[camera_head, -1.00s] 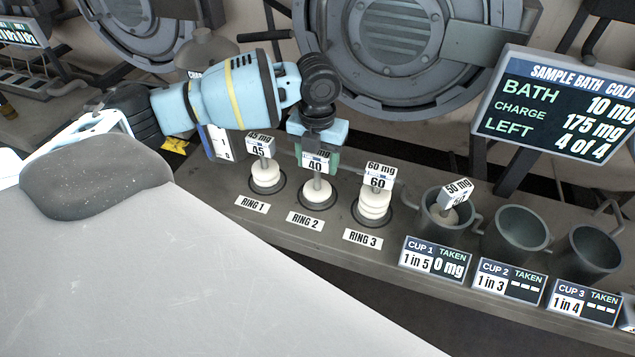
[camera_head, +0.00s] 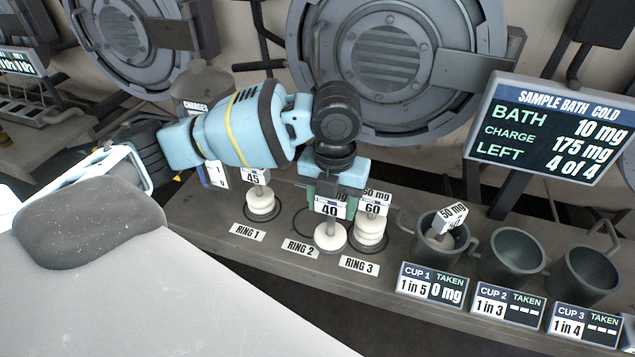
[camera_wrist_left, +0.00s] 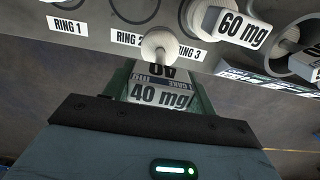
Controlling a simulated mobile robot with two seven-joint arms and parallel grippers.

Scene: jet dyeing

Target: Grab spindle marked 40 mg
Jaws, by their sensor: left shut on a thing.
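The spindle marked 40 mg (camera_head: 330,236) has a white labelled block on top and a white disc at its foot. My left gripper (camera_head: 331,196) is shut on its labelled block from above. In the left wrist view the 40 mg label (camera_wrist_left: 160,95) sits between the fingers, with the stem and disc beyond it. The ring 2 circle (camera_head: 303,222) is empty. My right gripper is not in view.
The 45 spindle (camera_head: 262,203) stands on ring 1. The 60 mg spindle (camera_head: 371,229) stands on ring 3, close beside the held one. A 50 mg spindle (camera_head: 450,217) leans in cup 1 (camera_head: 425,240). Cup 2 (camera_head: 513,257) and cup 3 (camera_head: 592,275) look empty.

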